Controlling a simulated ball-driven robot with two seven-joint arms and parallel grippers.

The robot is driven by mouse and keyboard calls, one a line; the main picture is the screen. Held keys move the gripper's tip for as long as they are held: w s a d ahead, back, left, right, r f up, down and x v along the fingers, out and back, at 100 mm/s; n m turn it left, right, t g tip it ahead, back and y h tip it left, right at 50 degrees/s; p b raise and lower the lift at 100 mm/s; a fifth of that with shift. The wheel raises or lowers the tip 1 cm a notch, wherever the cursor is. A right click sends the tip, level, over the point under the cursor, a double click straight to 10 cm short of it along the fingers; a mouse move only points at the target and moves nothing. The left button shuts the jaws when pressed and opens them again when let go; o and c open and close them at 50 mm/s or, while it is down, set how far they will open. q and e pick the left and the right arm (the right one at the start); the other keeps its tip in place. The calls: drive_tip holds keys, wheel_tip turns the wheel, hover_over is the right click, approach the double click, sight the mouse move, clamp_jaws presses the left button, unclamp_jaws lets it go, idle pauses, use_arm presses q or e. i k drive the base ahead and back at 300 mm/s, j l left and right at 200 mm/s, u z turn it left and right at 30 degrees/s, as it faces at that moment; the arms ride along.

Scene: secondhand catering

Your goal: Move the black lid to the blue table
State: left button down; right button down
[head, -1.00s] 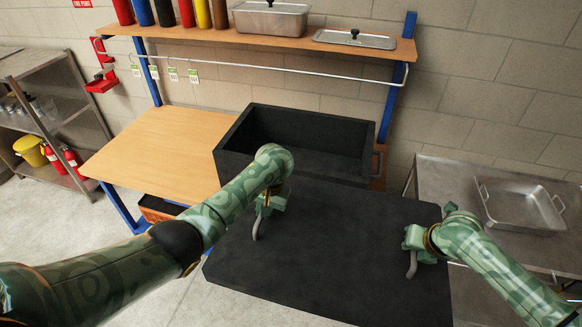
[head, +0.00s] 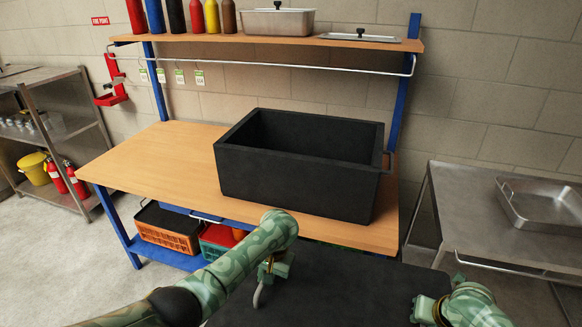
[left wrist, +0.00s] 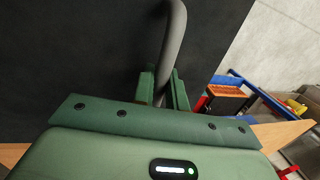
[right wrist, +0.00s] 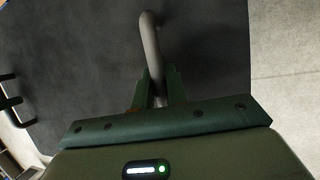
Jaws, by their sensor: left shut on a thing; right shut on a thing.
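The black lid (head: 345,290) is a large flat dark panel at the bottom of the head view, in front of the blue table, its near part cut off by the frame. My left gripper (head: 262,285) is shut on the lid's grey bar handle, which shows in the left wrist view (left wrist: 172,45). My right gripper (head: 428,312) is at the lid's right side; the right wrist view shows it shut on another grey handle (right wrist: 151,45). The blue table (head: 160,160) has a wooden top and blue legs. A black open box (head: 295,185) stands on its right part.
The table's left part is clear. A shelf (head: 270,40) above it holds bottles, a steel pan and a flat metal lid. Crates (head: 168,232) sit below. A steel table with a metal tray (head: 545,205) stands at right, and a metal rack (head: 60,130) at left.

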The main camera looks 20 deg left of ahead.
sight(158, 153)
drive_tip(key=k+j, duration=0.1)
drive_tip(key=j, duration=4.1)
drive_tip(key=k, duration=0.05)
